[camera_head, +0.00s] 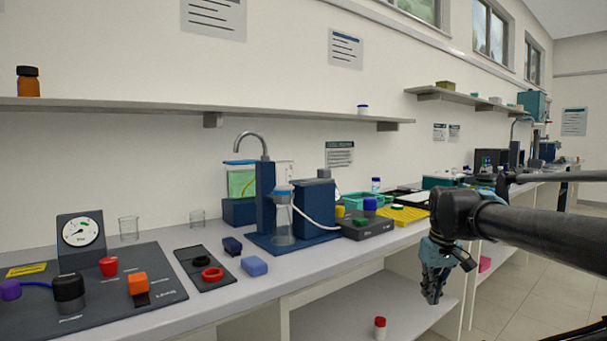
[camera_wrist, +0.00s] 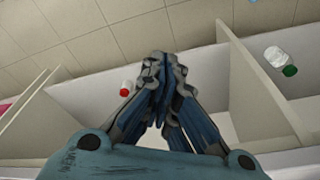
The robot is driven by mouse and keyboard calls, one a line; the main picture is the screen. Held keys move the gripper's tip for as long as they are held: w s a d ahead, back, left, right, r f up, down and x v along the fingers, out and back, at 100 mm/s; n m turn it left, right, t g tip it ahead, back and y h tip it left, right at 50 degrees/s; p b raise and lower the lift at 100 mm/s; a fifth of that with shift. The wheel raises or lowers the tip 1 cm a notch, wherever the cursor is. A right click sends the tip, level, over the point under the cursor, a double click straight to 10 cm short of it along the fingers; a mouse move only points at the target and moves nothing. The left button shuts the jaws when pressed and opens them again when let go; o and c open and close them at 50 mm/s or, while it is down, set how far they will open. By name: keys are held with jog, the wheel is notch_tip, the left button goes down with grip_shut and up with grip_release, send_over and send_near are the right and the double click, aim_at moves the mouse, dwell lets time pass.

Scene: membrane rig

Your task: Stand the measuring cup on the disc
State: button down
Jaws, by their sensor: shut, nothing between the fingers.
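Two clear cup-like vessels stand on the bench in the head view: one (camera_head: 129,229) behind the dark panel at left, the other (camera_head: 197,217) farther right by the wall. I cannot tell which is the measuring cup. A black plate (camera_head: 204,270) holds a red ring (camera_head: 212,274) and a dark round piece (camera_head: 201,261); I cannot tell whether either is the disc. My gripper (camera_head: 433,300) hangs in front of the bench edge, right of these things and well apart from them. Its fingers meet, empty, in the wrist view (camera_wrist: 160,62).
A dark gauge panel (camera_head: 165,290) fills the bench at left. A blue block (camera_head: 254,266) lies near the front edge. The blue rig with tap (camera_head: 314,210) stands mid-bench. A red-capped vial (camera_head: 380,328) is on the lower shelf. A green-capped bottle (camera_wrist: 276,58) shows in the wrist view.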

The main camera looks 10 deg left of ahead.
jog(key=w+a+r+n+g+y, duration=0.1)
jog(key=w+a+r+n, duration=0.5)
jog(key=r, duration=0.6)
jog(key=w+a+r+n+y, duration=0.1)
jog(key=w+a+r+n, duration=0.2)
jog(key=w+a+r, duration=0.7)
jog(key=w+a+r+n+g, duration=0.1)
jog(key=w+a+r+n, duration=0.1)
jog(key=a+r+n, duration=0.4)
jog(key=w+a+r+n+g, duration=0.1)
jog(key=w+a+r+n, duration=0.2)
jog(key=a+r, duration=0.6)
send_over(291, 187)
jog(key=w+d, duration=0.2)
jog(key=d, duration=0.1)
jog(key=shift+d+f, duration=0.1)
jog(key=shift+f, duration=4.4)
jog(key=shift+s+a, duration=0.3)
jog(key=shift+a, duration=0.65)
